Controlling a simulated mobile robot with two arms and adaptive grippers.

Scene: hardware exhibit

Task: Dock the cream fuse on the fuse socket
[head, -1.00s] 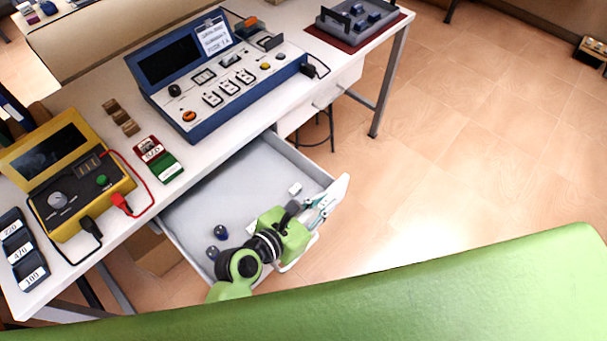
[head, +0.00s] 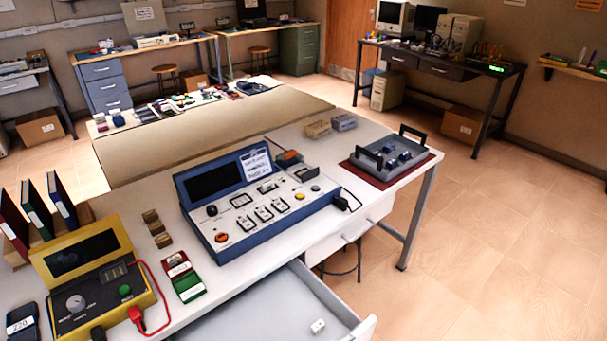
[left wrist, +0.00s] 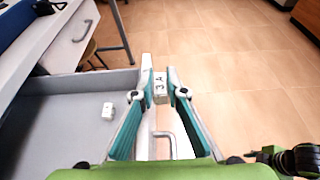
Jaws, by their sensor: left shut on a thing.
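In the left wrist view my left gripper (left wrist: 160,77) is shut on a small pale block marked "3A", the cream fuse (left wrist: 160,91). The fuse sits between the fingertips, in front of the open drawer's end. The blue test console (head: 262,215) stands on the workbench in the head view, with a written card, switches and buttons. The fuse socket seems to be on its top panel, but I cannot tell which fitting it is. Neither gripper shows in the head view.
The open drawer (head: 287,322) holds another small white block (head: 318,326). A yellow meter (head: 95,283) with a red lead, red and green cards (head: 183,276) and small brown blocks (head: 157,228) lie left of the console. A grey tray (head: 393,172) stands on the right.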

